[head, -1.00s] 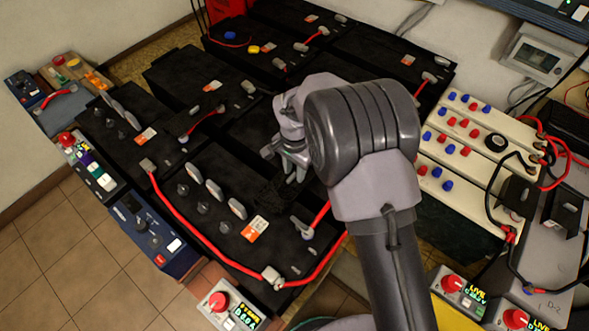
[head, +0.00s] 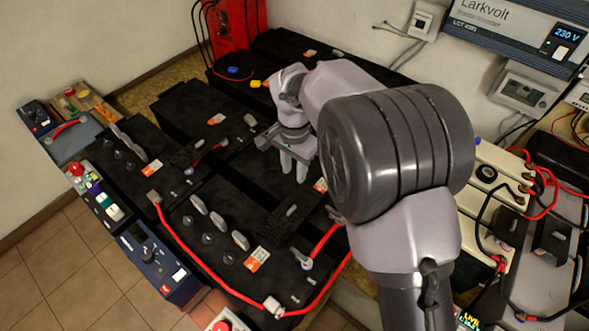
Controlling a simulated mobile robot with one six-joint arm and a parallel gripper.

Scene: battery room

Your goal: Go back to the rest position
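My gripper (head: 293,172) is in the middle of the head view, above the black batteries. Its fingers point down and no object shows between them. The gap between the fingertips is too small to judge clearly. My arm rises from the lower right and covers part of the batteries and the white terminal blocks behind it. The near battery (head: 225,262) has several grey caps and a red cable (head: 190,248) along its front edge.
Several more black batteries (head: 180,115) stand behind. A blue device (head: 160,262) and a coloured-button box (head: 95,190) line the left side. A red unit (head: 238,25) stands at the back. A Larkvolt inverter (head: 515,30) hangs on the wall. The tiled floor (head: 50,265) at left is clear.

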